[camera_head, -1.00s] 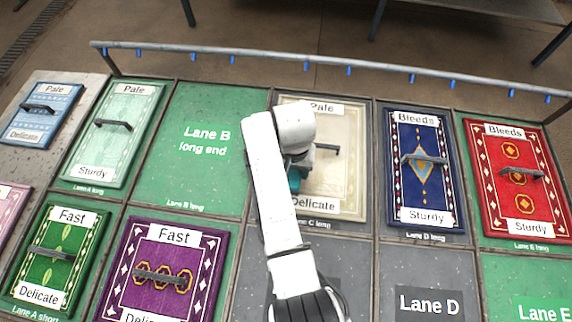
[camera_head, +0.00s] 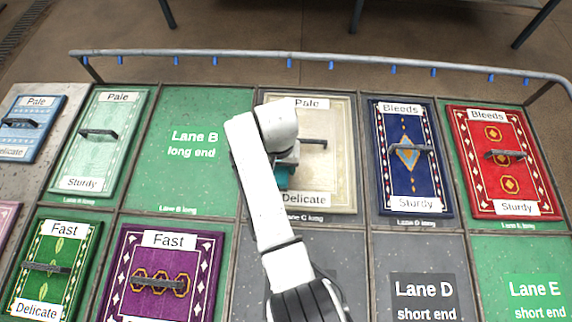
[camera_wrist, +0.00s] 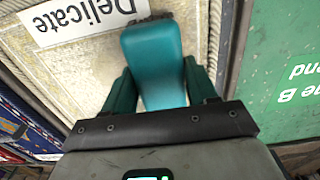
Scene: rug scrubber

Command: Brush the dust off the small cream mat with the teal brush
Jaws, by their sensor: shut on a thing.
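The small cream mat (camera_head: 330,178) lies in the Lane C long cell in the head view, with a "Pale" label at its top, a "Delicate" label at its bottom and a dark handle. It also shows in the wrist view (camera_wrist: 85,80). The teal brush (camera_wrist: 155,60) is between the fingers of my gripper (camera_wrist: 160,88), which is shut on it. In the head view the brush (camera_head: 283,178) is a small teal patch over the mat's left part, mostly hidden by my arm. I cannot tell whether it touches the mat. No dust can be made out clearly.
A blue mat (camera_head: 409,185) lies right of the cream mat, and a red mat (camera_head: 485,160) farther right. The green Lane B long cell (camera_head: 190,180) at left is bare. A purple mat (camera_head: 125,285) lies at lower left. A rail (camera_head: 300,54) runs along the back.

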